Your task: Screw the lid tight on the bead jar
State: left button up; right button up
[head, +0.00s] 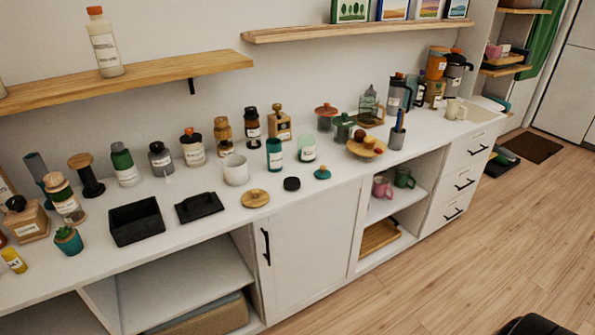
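Many jars and bottles stand on the long white counter (225,215). I cannot tell for sure which is the bead jar. Towards the front stand an open white jar (236,172), a teal labelled jar (274,158) and a pale jar with a green band (307,151). Three loose lids lie in front of them: a round wooden one (255,198), a black one (291,184) and a teal one with a knob (322,174). Any beads are too small to make out. Neither of my grippers is in view.
A black open box (136,222) and a flat black lid with a handle (199,207) lie left of the lids. A wooden bowl (367,148) stands to the right. Wooden shelves (130,84) hang above. The counter's front strip is mostly clear.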

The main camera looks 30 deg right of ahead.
aim_at(306, 143)
jog(key=i+l+u, duration=0.15)
jog(key=l+u, duration=0.2)
jog(key=l, duration=0.45)
jog(key=l+u, duration=0.3)
jog(key=l, duration=0.5)
jog(key=l+u, duration=0.35)
jog(key=l, duration=0.5)
